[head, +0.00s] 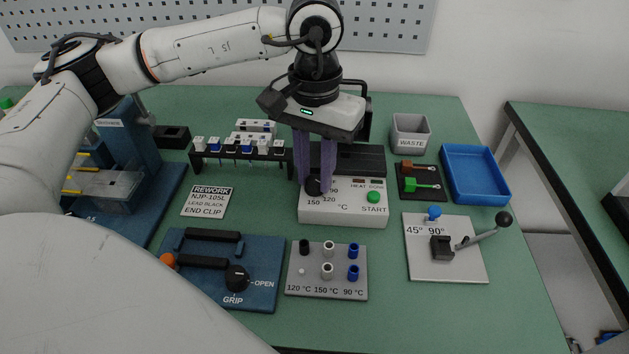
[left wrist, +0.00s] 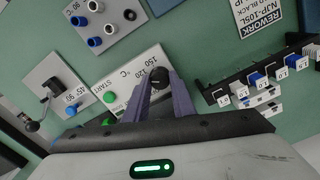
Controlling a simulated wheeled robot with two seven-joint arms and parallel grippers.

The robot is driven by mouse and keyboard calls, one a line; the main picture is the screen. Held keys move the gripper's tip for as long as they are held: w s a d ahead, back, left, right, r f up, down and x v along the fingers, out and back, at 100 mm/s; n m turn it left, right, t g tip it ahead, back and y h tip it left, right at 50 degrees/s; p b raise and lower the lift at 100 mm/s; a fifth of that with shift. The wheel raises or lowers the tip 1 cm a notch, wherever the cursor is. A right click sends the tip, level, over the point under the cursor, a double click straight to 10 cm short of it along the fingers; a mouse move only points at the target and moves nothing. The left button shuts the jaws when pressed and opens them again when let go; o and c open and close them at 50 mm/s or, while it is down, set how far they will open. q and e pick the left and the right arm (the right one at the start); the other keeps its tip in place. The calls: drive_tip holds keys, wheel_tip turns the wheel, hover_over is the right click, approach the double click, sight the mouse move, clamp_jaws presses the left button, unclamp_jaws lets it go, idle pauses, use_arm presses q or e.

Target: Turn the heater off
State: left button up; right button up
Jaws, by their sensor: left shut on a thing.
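The heater (head: 345,213) is a white box with a black top at the back, a green START button (head: 373,197) and a black dial marked 90, 120 and 150. My left gripper (head: 315,187) points down over it, with its purple fingers shut on the black heater knob (head: 313,186). The left wrist view shows the knob (left wrist: 158,76) between the fingertips. The fingers hide part of the dial, so I cannot read its setting. My right gripper is not in view.
A rack of connectors (head: 240,154) stands just left of the heater. A grey block with sleeves (head: 327,283) and a blue grip fixture (head: 225,270) lie in front. A lever fixture (head: 446,262), a waste bin (head: 410,133) and a blue tray (head: 501,198) are at right.

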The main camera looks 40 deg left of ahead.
use_arm(q)
drive_tip(key=n, duration=0.6)
drive_tip(key=shift+b, duration=0.35)
drive_tip(key=n, duration=0.3)
drive_tip(key=shift+n, duration=1.2)
drive_tip(key=o, duration=0.8)
drive_tip(key=shift+c, duration=0.2)
drive_tip(key=shift+r, duration=0.1)
